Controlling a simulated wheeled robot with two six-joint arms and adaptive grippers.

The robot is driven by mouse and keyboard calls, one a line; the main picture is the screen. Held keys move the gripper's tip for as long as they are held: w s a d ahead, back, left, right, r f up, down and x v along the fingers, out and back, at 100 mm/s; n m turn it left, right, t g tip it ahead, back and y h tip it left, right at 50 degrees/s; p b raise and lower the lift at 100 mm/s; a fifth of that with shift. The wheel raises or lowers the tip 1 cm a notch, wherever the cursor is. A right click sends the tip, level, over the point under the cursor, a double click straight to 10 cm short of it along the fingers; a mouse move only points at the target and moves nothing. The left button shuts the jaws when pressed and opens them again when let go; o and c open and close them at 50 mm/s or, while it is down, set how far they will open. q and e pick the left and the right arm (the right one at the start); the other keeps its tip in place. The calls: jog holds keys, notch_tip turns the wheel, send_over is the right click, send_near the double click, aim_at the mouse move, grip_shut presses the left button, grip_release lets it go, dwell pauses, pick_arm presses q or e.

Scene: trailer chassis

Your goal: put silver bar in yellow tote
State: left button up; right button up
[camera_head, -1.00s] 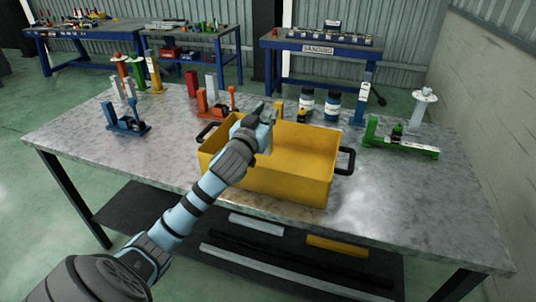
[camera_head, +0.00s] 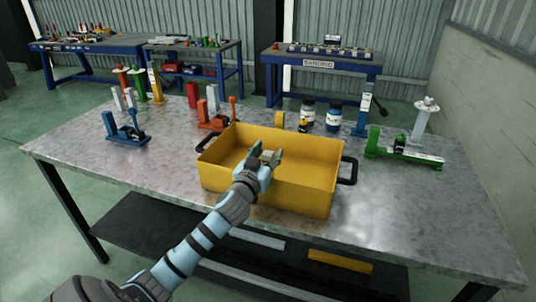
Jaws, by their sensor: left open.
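The yellow tote (camera_head: 315,185) stands on the grey table with black handles at its ends. My left gripper (camera_head: 268,155) is open over the tote, its fingers pointing toward the far wall. A small pale grey patch shows between the fingertips; I cannot tell whether it is a silver bar or part of the gripper. The gripper and arm hide part of the tote's inside. An upright silver bar (camera_head: 212,98) stands behind the orange clamp. Two more upright silver pieces (camera_head: 118,98) stand at the table's left. My right gripper is not in view.
The table (camera_head: 400,210) also bears a blue clamp (camera_head: 126,132), an orange clamp (camera_head: 213,118), a green clamp (camera_head: 405,148) and dark-capped bottles (camera_head: 333,117). The front right of the table is clear. A lower shelf (camera_head: 150,230) holds long bars.

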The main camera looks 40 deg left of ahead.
pick_arm(q)
jog(key=v, duration=1.2)
